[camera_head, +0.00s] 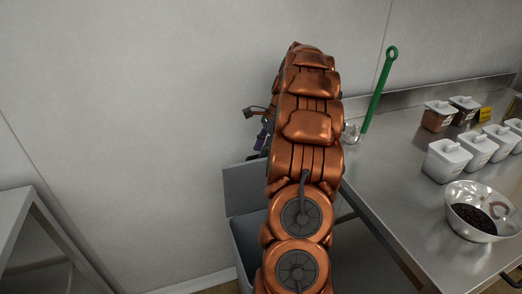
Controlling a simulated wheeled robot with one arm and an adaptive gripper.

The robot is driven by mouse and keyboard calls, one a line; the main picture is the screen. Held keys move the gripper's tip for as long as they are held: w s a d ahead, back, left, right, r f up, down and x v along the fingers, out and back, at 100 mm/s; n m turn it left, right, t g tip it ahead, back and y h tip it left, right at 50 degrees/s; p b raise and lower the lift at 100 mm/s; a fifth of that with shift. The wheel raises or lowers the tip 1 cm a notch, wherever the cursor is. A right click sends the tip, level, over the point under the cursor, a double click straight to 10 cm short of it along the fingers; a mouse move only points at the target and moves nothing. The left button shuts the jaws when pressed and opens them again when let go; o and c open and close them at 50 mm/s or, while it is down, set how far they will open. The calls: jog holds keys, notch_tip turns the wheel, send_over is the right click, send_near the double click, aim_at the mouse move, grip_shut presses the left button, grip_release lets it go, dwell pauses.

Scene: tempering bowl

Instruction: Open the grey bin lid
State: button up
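The grey bin (247,251) stands on the floor against the wall, left of the steel table, partly hidden by my copper arm. Its grey lid (241,188) appears raised, standing up at the back of the bin above a darker opening. My arm covers the right part of both lid and bin. My gripper (256,134) shows only in part, as dark finger parts sticking out left of the arm above the lid. Most of it is hidden behind the arm. I cannot tell whether it is open or shut, or whether it touches the lid.
The steel table (376,196) on the right holds a green-handled tool (379,88), several white containers (447,161), brown-filled containers (438,117), and a metal bowl (480,211) with dark pieces. Another metal table (18,215) stands at the left edge. Floor space lies between.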

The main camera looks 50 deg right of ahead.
jog(key=shift+a+f, duration=0.15)
jog(key=shift+f, duration=0.2)
grip_shut()
dwell(0.6)
